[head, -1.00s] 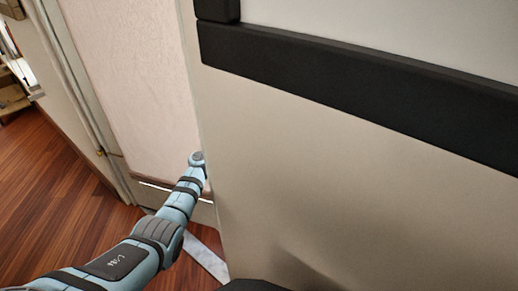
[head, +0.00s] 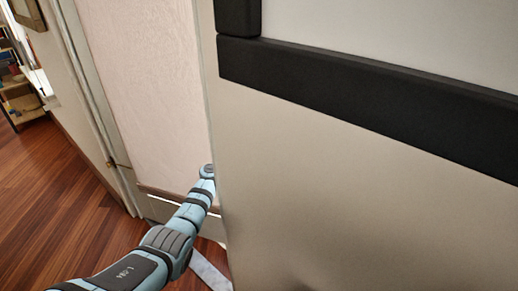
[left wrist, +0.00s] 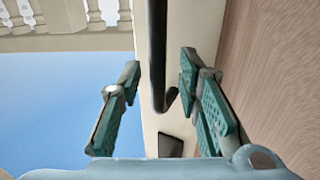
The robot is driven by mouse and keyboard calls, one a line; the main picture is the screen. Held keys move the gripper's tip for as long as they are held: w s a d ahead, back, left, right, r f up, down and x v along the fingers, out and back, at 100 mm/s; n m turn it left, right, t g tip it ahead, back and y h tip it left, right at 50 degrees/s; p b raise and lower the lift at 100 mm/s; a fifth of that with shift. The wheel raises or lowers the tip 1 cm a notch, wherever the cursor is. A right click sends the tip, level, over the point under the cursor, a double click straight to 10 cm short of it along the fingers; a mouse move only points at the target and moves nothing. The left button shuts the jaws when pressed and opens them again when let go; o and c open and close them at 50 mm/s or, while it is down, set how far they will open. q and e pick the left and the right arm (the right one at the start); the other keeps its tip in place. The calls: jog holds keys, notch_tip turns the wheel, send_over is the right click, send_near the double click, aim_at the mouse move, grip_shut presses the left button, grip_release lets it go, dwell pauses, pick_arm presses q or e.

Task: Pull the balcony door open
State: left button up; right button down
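A large beige panel with thick black bars, which looks like the balcony door (head: 340,190), fills the right of the head view. My left arm reaches up to the panel's left edge, and its gripper is hidden there. In the left wrist view my left gripper (left wrist: 160,65) is open, with teal-padded fingers apart. A black vertical bar with a hooked end, which looks like a door handle (left wrist: 157,50), stands between the fingers in the picture. I see no clear contact with it. A beige strip is behind the bar. My right gripper is not in view.
A pale textured wall panel (head: 150,100) stands left of the door. Reddish wood floor (head: 70,210) is clear at lower left, with a shelf (head: 22,100) at far left. The left wrist view shows a white balustrade (left wrist: 70,15), blue sky and a brown wood-grained surface (left wrist: 275,70).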

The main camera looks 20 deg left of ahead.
pick_arm(q)
jog(key=v, duration=1.1)
